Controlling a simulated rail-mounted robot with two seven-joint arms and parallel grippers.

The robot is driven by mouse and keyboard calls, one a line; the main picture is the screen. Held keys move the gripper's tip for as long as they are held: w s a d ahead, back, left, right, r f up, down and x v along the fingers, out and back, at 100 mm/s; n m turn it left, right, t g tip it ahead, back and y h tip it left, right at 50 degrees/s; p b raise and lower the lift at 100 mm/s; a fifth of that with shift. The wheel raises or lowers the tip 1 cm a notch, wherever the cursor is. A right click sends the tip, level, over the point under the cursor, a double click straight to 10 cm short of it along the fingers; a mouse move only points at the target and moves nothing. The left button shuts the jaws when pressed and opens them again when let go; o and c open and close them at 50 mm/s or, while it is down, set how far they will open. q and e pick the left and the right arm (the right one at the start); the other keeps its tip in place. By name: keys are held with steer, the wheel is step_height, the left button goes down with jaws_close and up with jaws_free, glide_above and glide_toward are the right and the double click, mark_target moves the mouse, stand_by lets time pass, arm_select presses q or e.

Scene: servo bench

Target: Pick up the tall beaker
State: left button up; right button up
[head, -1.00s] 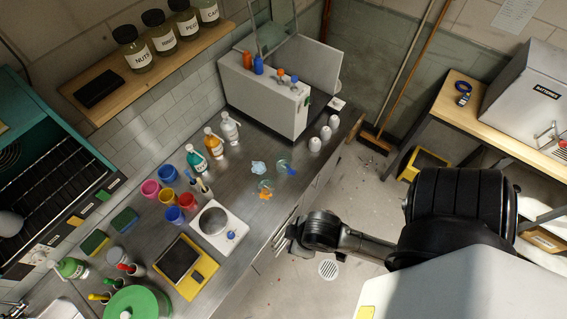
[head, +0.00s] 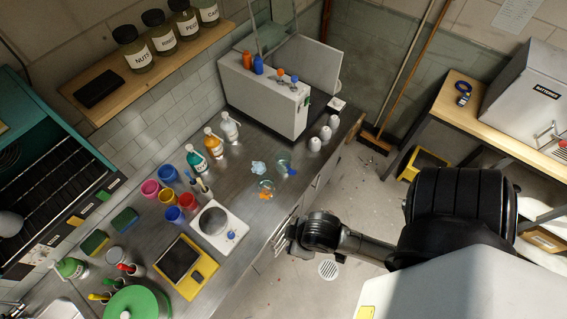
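Two small clear glass vessels stand on the steel bench (head: 235,185). One (head: 266,184) has something orange at its base, and the other (head: 283,163) has something blue beside it. Both look like beakers, but I cannot tell which is the tall one. My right gripper (head: 281,238) is at the end of the arm coming in from the right, by the bench's front edge. It is apart from both vessels and nearer the one with orange. Its fingers are too small and dark to tell open from shut. My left gripper is out of view.
A crumpled pale blue piece (head: 259,168) lies beside the vessels. A white scale (head: 215,228), colored cups (head: 168,175) and several bottles (head: 213,143) stand to the left. A large grey instrument (head: 262,95) and white cups (head: 325,134) stand behind. Open floor lies right of the bench.

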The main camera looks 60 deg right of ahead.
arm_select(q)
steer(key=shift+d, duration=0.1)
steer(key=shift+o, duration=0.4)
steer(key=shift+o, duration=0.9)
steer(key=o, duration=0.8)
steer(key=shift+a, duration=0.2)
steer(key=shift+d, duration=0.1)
